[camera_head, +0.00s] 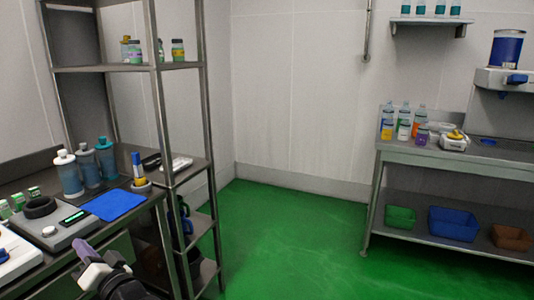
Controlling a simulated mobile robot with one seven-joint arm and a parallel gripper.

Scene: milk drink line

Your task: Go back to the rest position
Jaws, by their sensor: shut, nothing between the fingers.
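Part of my own arm (100,274), in grey, white and black, shows at the bottom left edge of the head view, in front of the steel bench (150,204). No held object is seen.
The left bench carries bottles (68,172), a scale (52,228) and a blue mat (114,205), beside a tall steel shelf rack (158,90). A right-hand table (455,160) holds bottles, with bins (453,223) below. The green floor (290,235) between is clear.

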